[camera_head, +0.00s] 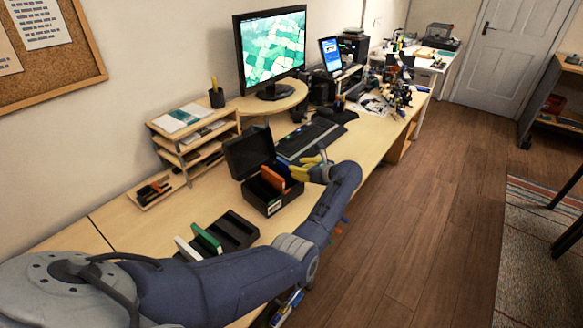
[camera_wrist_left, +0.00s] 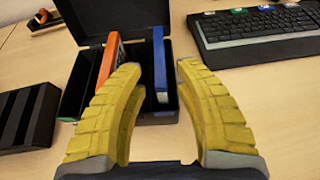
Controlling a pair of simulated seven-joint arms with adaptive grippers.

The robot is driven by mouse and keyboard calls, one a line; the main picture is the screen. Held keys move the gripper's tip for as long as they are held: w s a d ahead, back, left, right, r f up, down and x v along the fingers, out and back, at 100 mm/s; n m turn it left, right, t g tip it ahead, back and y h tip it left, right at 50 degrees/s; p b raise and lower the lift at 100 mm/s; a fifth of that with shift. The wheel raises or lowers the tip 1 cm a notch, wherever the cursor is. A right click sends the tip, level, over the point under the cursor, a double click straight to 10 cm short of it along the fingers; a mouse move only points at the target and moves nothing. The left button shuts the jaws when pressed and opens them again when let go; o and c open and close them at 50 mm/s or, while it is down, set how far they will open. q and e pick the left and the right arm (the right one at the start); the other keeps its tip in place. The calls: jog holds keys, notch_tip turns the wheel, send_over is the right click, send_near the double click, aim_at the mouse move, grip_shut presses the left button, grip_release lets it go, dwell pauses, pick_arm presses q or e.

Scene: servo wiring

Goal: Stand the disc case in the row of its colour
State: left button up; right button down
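The open black case box (camera_head: 268,204) stands on the desk with its lid raised. An orange disc case (camera_head: 272,179) leans in it, and it also shows in the left wrist view (camera_wrist_left: 108,62). A blue disc case (camera_wrist_left: 160,66) stands in the box to its right. My left gripper (camera_head: 312,166) is over the box's right side. In the left wrist view its yellow fingers (camera_wrist_left: 158,72) are open, with the blue case between them and gaps on both sides. A black slotted rack (camera_head: 236,229) holds a green case (camera_head: 206,239) and a white case (camera_head: 187,249). My right gripper is not in view.
A keyboard (camera_head: 310,138) lies just behind the box. A wooden shelf organiser (camera_head: 200,150) stands to the left against the wall, and a monitor (camera_head: 270,50) stands behind. My left arm covers the desk's front edge. Bare desk lies between rack and organiser.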

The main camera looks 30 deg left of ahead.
pick_arm(q)
jog(key=shift+v, duration=2.5)
